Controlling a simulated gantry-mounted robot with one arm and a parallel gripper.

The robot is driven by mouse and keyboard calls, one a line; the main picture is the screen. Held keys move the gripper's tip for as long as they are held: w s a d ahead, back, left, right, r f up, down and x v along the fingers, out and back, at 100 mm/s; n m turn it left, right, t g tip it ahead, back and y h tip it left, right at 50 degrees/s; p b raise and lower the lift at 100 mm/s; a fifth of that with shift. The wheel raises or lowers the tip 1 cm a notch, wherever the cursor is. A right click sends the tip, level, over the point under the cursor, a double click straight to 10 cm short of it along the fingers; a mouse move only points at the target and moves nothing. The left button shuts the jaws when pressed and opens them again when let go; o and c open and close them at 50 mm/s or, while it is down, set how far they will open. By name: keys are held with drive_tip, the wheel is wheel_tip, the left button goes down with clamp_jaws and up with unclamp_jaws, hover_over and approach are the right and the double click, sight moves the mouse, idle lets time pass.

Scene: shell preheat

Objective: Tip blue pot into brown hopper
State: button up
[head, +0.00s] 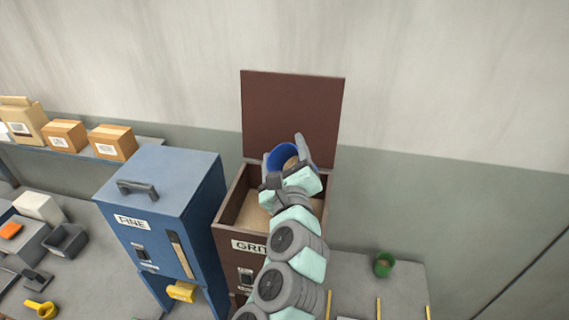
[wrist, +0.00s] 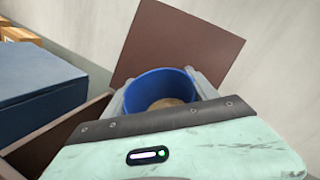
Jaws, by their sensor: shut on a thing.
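The blue pot (head: 281,155) is held above the open brown hopper (head: 238,200) in the head view. Its mouth faces up and light brown material shows inside. My gripper (head: 287,160) is shut on the pot, with a grey finger on each side. In the wrist view the blue pot (wrist: 158,84) sits between the fingers, and the gripper body hides its lower part. The hopper bears a label that reads GRIT, partly covered by my arm. Its brown lid (head: 292,115) stands raised at the back. Some pale material shows inside the hopper, and my arm hides its right part.
A blue cabinet (head: 160,195) labelled FINE, with a closed top and a handle, stands close left of the hopper. A small green pot (head: 384,265) stands on the bench to the right. Cardboard boxes (head: 112,142) sit on a shelf at left. A yellow scoop-like item (head: 40,308) lies at lower left.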

drive_tip(key=shift+s+a+f+n+t+b, duration=0.15)
drive_tip(key=shift+n+t+b, duration=0.3)
drive_tip(key=shift+b, duration=1.3)
drive_tip(key=shift+w+f+n+t+b, duration=0.15)
drive_tip(key=shift+n+b, duration=0.5)
drive_tip(key=shift+b, duration=1.05)
drive_tip(key=n+b, duration=0.1)
drive_tip(key=b, duration=0.1)
drive_tip(key=n+y+b, duration=0.1)
drive_tip(key=b, duration=0.1)
drive_tip(key=n+t+b, duration=0.1)
drive_tip(key=b, duration=0.1)
drive_tip(key=shift+s+a+f+y+b, duration=0.15)
drive_tip(key=shift+s+a+y+b, duration=0.15)
drive_tip(key=shift+a+b, duration=0.1)
drive_tip(key=shift+n+b, duration=0.5)
drive_tip(key=shift+b, duration=0.1)
drive_tip(key=shift+s+a+r+t, duration=0.1)
drive_tip(key=shift+r+t, duration=0.15)
drive_tip(key=shift+t, duration=0.05)
